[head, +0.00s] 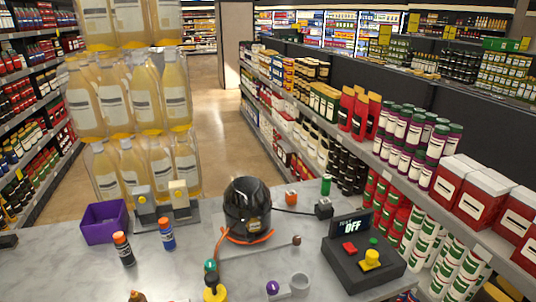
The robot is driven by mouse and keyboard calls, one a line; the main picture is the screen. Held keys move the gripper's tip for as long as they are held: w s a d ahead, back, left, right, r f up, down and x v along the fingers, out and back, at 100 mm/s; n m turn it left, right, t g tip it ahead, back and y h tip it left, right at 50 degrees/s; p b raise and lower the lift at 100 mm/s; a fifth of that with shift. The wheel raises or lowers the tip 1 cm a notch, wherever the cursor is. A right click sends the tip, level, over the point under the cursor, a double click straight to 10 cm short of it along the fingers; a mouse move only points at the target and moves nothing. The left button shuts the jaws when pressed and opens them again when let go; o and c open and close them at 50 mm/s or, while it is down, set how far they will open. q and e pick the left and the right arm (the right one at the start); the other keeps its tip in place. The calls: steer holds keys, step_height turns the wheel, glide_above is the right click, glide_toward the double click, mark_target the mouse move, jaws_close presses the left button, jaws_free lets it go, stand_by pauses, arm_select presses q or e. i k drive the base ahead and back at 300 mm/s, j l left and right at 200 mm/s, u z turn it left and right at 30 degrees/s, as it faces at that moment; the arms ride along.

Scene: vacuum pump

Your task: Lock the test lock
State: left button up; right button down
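A dark control box (363,262) stands on the right of the counter, with a display (352,227) that reads "TEST" and "OFF". On its top are a red block or button (350,248), a small green button (373,241) and a yellow knob-like part (371,258). None is labelled as the test lock, so I cannot tell which it is. A black rounded pump-like body (248,207) stands mid-counter with an orange band at its base. I cannot make out either gripper.
Shelves border the right side. The counter's front left is mostly clear.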

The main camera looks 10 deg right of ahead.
mark_target(371, 261)
steer(key=z, duration=1.2)
